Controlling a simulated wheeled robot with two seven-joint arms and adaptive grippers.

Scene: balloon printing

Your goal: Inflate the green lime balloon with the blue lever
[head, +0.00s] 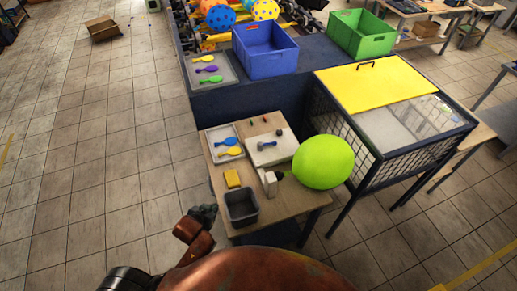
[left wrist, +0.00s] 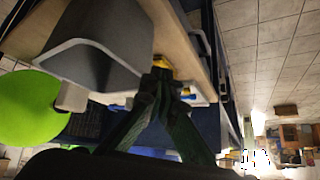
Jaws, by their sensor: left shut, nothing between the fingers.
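The lime green balloon (head: 323,162) is large and round, at the right edge of the small wooden table (head: 214,182). Its near left side is beside a small white pump-like block (head: 268,181). It also shows at the left of the left wrist view (left wrist: 27,108). A small blue-grey handle, perhaps the blue lever (head: 267,144), lies on a white plate on the table. My left gripper (head: 205,213) is shut and empty, off the table's front left corner, left of the grey bin. Its closed fingers show in the left wrist view (left wrist: 160,84). My right gripper is out of view.
A grey bin (head: 241,206) and yellow block (head: 232,178) are at the table's front left. A tray (head: 212,134) holds blue and yellow uninflated balloons. A yellow-topped mesh cage (head: 375,83) stands right; blue (head: 266,60) and green (head: 360,43) crates stand behind.

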